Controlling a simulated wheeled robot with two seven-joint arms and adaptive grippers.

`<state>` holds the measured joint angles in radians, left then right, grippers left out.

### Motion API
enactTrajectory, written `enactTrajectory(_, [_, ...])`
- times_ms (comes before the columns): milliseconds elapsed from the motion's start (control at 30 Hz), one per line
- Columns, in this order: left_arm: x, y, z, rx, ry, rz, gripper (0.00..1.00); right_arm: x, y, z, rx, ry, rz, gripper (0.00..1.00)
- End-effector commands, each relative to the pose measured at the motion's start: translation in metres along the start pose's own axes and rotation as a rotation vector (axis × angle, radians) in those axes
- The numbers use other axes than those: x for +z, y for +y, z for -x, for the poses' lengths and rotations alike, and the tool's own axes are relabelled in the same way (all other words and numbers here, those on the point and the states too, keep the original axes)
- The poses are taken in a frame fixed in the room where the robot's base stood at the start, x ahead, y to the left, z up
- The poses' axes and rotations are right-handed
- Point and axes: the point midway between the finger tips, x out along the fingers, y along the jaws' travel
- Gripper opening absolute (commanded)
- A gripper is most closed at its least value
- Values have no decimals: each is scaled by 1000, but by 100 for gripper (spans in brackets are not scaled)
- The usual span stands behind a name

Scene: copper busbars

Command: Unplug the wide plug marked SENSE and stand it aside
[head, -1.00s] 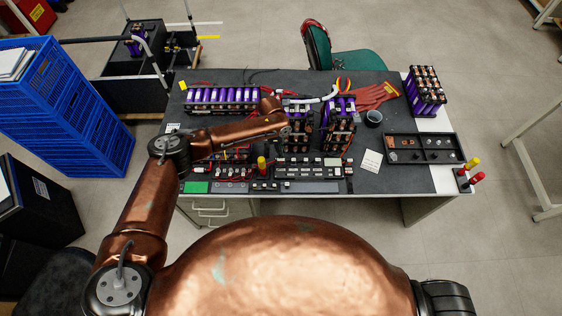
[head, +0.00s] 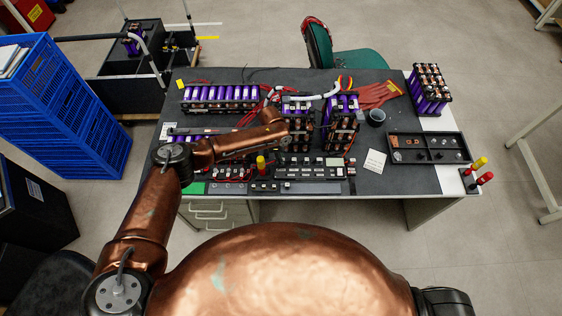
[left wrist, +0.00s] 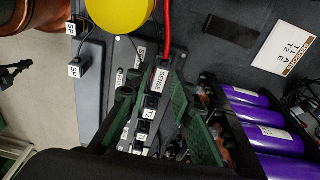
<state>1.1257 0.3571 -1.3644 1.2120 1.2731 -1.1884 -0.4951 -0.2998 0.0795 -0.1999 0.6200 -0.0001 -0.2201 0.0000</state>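The plug marked SENSE (left wrist: 161,78) shows in the left wrist view, with a red cable (left wrist: 167,28) running up from it. It sits at the far end of a row of small labelled black plugs (left wrist: 147,112). My left gripper (left wrist: 155,88) has its two green-padded fingers spread on either side of this row, apart from each other. Whether a pad touches the SENSE plug cannot be told. In the head view my left arm's copper end (head: 272,130) is over the table, and its fingers are too small to make out. My right gripper is out of view.
A yellow knob (left wrist: 118,10) stands close to the fingers. Purple battery cells (left wrist: 262,138) lie to their right. On the table, battery modules (head: 341,128) stand behind the terminal strip (head: 310,173). A black parts tray (head: 428,160) is at the right. Bare table shows around the note card (head: 376,161).

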Motion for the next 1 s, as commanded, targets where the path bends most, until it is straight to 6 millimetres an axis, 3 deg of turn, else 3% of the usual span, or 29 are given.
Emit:
enactTrajectory(333, [0,0,0,0,0,0,0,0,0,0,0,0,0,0])
enactTrajectory(533, [-1,0,4,-1,0,0,0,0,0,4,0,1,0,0])
enactTrajectory(1000, [-5,0,42,0,1,-1,0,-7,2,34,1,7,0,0])
